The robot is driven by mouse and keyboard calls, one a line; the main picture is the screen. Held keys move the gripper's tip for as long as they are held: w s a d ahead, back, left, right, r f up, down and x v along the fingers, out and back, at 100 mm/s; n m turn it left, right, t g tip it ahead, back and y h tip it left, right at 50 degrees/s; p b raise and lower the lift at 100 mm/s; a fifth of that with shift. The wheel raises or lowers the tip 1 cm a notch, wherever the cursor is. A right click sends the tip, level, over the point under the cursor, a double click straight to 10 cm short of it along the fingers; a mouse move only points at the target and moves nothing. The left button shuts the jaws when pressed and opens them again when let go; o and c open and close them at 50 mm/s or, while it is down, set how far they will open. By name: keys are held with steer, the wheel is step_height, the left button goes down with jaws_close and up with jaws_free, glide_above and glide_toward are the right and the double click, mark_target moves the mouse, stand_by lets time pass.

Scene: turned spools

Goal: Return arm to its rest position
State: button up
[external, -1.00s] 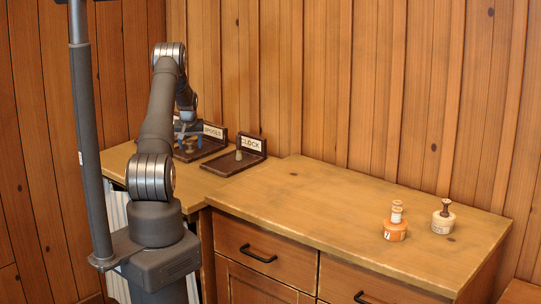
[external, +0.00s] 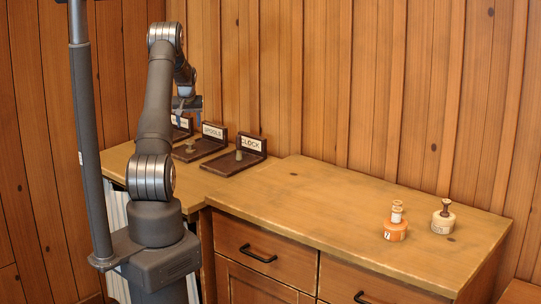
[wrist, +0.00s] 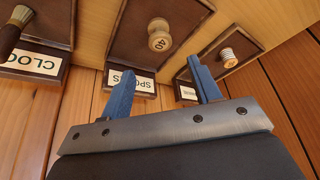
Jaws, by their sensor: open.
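My gripper (external: 186,103) is open and empty, raised above the trays at the back left of the counter. In the wrist view its two blue fingers (wrist: 162,76) stand apart with nothing between them. A wooden spool marked 40 (wrist: 159,34) stands on the tray labelled SPOOLS (external: 213,142), clear of the fingers. A spool with pale thread (wrist: 228,57) stands on a neighbouring tray (wrist: 187,88), whose label I cannot read. My arm is bent, reaching up and over towards the back wall.
An orange-based piece (external: 396,228) and a cream-based piece with a dark knob (external: 443,221) stand at the right of the counter (external: 320,205). The counter's middle is clear. Wooden walls stand close behind the trays.

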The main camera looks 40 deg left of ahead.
mark_target(190, 141)
steer(key=shift+s+d+r, duration=0.15)
steer(key=shift+r, duration=0.35)
steer(key=x, duration=1.2)
steer(key=shift+s, duration=0.1)
steer(key=shift+r, duration=1.1)
steer(key=shift+f, duration=0.15)
